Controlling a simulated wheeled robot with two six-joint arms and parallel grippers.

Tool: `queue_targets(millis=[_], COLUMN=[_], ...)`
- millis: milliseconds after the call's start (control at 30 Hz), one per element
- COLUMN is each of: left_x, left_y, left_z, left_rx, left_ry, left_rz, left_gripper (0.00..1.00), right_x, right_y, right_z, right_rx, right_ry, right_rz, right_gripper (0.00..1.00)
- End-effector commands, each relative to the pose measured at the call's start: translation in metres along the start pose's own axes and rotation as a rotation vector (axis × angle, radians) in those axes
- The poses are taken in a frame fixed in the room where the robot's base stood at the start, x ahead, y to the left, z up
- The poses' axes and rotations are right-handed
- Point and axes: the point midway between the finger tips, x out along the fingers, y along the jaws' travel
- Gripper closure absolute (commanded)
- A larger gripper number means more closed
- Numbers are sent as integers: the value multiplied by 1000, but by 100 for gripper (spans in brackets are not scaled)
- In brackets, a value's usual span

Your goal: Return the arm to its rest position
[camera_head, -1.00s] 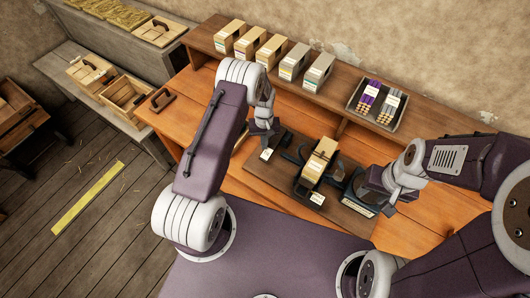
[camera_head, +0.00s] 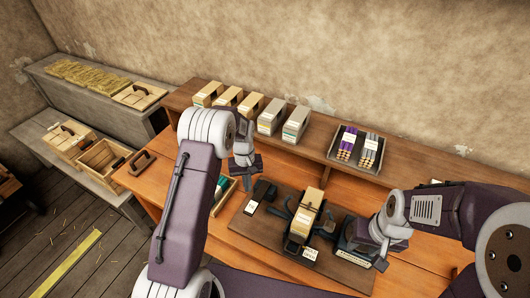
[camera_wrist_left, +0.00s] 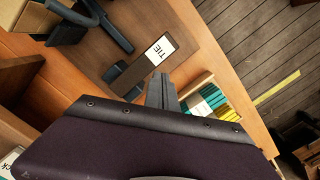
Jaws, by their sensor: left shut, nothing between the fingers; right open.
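My left gripper (camera_head: 247,178) hangs above the left part of the wooden bench (camera_head: 160,180), left of the press. In the left wrist view its fingers (camera_wrist_left: 162,93) are together and empty, near a dark bar with a white "TIE" label (camera_wrist_left: 159,51). My right gripper (camera_head: 380,255) is open, low over the right end of the board, close to a dark device with a pale label (camera_head: 352,258); whether it touches it I cannot tell. The dark press (camera_head: 296,242), with a tan box (camera_head: 308,212) in it, stands between the grippers.
Several boxes (camera_head: 252,104) and a tray of purple and grey bundles (camera_head: 360,148) stand on the raised back shelf (camera_head: 290,148). A small tray (camera_wrist_left: 205,98) with teal and yellow items lies beside the board. Grey side benches (camera_head: 95,110) stand at the left.

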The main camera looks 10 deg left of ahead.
Motion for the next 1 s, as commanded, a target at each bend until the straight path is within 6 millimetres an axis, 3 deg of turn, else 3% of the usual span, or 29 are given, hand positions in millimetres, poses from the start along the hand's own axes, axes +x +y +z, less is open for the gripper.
queue_targets(millis=[167,233,300,367,467,600,700,800,1000], left_x=[2,-16,-38,-53,-64,-51,-35,-18,-18], left_y=[2,10,12,9,-4,-33,-51,-62,-60], left_z=[-2,-13,-8,9,54,125,164,186,181], left_rx=[3,11,21,31,82,191,262,318,376], left_ry=[10,66,112,140,180,212,202,171,200], left_rz=[3,25,42,51,59,52,37,20,20], left_gripper=[100,100,100,100,100,100,100,100,100], right_x=[7,16,28,40,58,72,70,68,68], right_y=[0,0,1,1,1,1,1,1,1], right_z=[1,2,3,4,6,8,7,7,7], right_rx=[0,0,0,0,0,0,0,0,0], right_ry=[0,0,0,0,0,0,0,0,0], right_rz=[0,0,0,0,0,0,0,0,0], right_gripper=[58,58,58,58,58,58,58,58,58])
